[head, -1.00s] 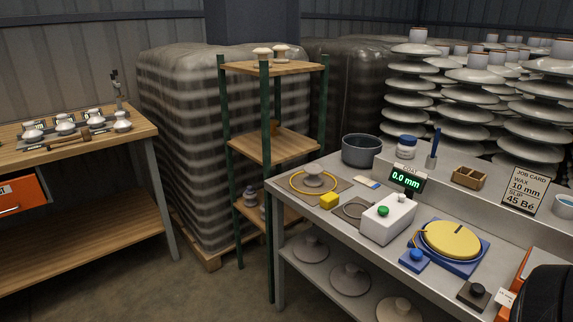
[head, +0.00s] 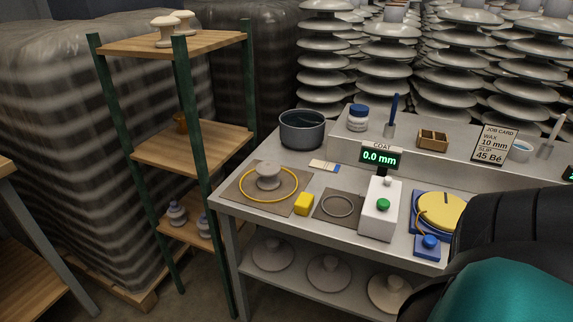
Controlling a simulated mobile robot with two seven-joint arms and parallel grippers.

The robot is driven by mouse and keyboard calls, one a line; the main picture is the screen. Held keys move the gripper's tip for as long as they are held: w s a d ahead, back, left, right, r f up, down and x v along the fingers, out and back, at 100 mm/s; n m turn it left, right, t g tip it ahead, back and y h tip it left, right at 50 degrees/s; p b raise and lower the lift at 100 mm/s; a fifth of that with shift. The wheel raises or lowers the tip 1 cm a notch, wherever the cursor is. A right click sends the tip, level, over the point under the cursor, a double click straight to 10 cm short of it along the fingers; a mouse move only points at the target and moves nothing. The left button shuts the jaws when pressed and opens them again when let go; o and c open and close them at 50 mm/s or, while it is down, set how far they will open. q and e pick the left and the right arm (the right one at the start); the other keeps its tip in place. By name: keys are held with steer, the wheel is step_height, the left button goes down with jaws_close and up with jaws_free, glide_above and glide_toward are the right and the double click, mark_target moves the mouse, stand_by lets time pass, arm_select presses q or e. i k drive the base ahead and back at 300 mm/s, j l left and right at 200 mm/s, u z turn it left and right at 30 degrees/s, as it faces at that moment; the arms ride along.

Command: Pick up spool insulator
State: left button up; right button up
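A grey spool-shaped insulator (head: 268,177) stands upright inside a yellow ring (head: 242,189) on a brown mat (head: 292,205), at the left end of the metal workbench (head: 232,205). Two cream spool-shaped pieces, one in front (head: 165,33) and one behind (head: 184,20), stand on the top board of the green-posted wooden rack. Neither of my grippers shows in the head view. A dark and teal part of my arm fills the lower right corner and hides the bench there.
A yellow block (head: 304,204), a dark pot (head: 302,129), a white box with a green button (head: 380,210) and a coat display (head: 379,157) stand near the insulator. The rack (head: 187,100) stands left of the bench. Several disc pieces lie on the lower shelf.

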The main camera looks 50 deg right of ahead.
mark_target(267, 170)
steer(key=i+z, duration=0.25)
steer(key=z, duration=0.15)
steer(key=i+j+z, duration=0.2)
steer(key=z, duration=0.2)
steer(key=i+j+z, duration=0.15)
steer(key=z, duration=0.2)
